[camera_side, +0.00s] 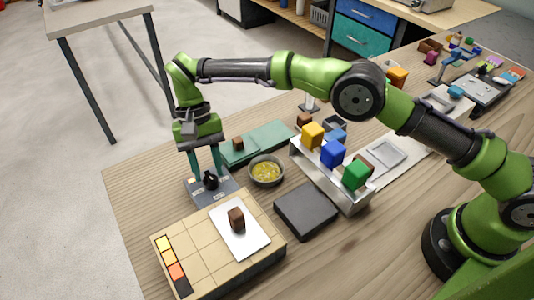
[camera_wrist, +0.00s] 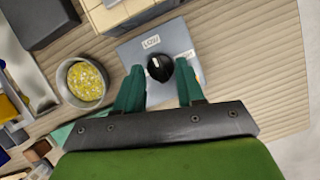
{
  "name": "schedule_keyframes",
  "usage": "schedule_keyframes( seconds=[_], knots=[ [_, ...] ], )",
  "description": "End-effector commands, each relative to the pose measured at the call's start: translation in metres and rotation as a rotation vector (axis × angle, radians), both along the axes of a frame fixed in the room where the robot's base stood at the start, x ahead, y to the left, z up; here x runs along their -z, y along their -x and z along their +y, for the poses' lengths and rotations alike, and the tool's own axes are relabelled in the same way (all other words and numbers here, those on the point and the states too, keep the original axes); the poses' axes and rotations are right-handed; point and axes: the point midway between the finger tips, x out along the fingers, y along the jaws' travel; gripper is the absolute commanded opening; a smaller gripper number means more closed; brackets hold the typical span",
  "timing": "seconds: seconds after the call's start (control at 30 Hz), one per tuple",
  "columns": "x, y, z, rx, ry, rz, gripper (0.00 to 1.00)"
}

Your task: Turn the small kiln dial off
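The kiln dial is a black knob (camera_side: 210,181) with a pale pointer mark, set on a grey-blue panel (camera_side: 193,193) at the table's near left. The knob (camera_wrist: 160,69) also shows in the wrist view, below a white label (camera_wrist: 151,43) whose lettering is too small to read surely. My gripper (camera_side: 206,174) points down over the panel, its teal fingers apart. In the wrist view, my gripper (camera_wrist: 160,72) has one fingertip on each side of the knob, with slight gaps visible. I cannot tell whether either finger touches it.
A bowl of yellow bits (camera_side: 266,170) stands right of the panel. A wooden tiled block (camera_side: 190,245) with a white plate (camera_side: 246,247) and brown cube is in front. A dark square pad (camera_side: 306,209) and a metal rack (camera_side: 345,195) of coloured cubes stand farther right.

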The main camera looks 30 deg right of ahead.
Motion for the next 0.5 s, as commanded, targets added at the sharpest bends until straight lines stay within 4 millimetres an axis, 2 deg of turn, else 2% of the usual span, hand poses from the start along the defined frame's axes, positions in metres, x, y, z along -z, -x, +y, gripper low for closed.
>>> schedule_keyframes(
  seconds=[0.5],
  knots=[
    [-0.0010,0.0035,-0.0059,0.555,-0.001,0.002,0.38]
  ],
)
